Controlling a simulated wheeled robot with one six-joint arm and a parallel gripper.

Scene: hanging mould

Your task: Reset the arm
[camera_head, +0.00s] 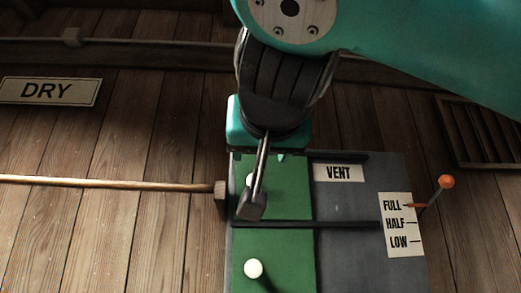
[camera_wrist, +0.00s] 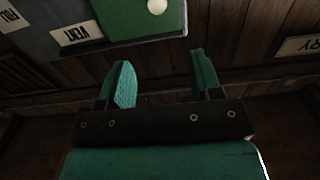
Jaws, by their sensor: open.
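My gripper (camera_head: 264,157) is in front of the upper part of a panel in the head view, at the top edge of its green field (camera_head: 290,190). In the wrist view my gripper (camera_wrist: 160,60) has its two teal fingers apart with nothing between them. The green field's edge (camera_wrist: 150,35) lies beyond the fingertips. A white knob (camera_wrist: 157,6) shows at the top of the wrist view, beyond the fingers and clear of them. A dark rod with a blocky end hangs below my gripper in the head view and partly hides a pale knob (camera_head: 249,179).
A second white knob (camera_head: 253,268) is low on the green field. A VENT label (camera_head: 339,172) and a FULL, HALF, LOW scale (camera_head: 401,225) are on the grey part. An orange-tipped lever (camera_head: 446,182) stands by FULL. A wooden rod (camera_head: 110,183) runs left, below a DRY sign (camera_head: 48,91).

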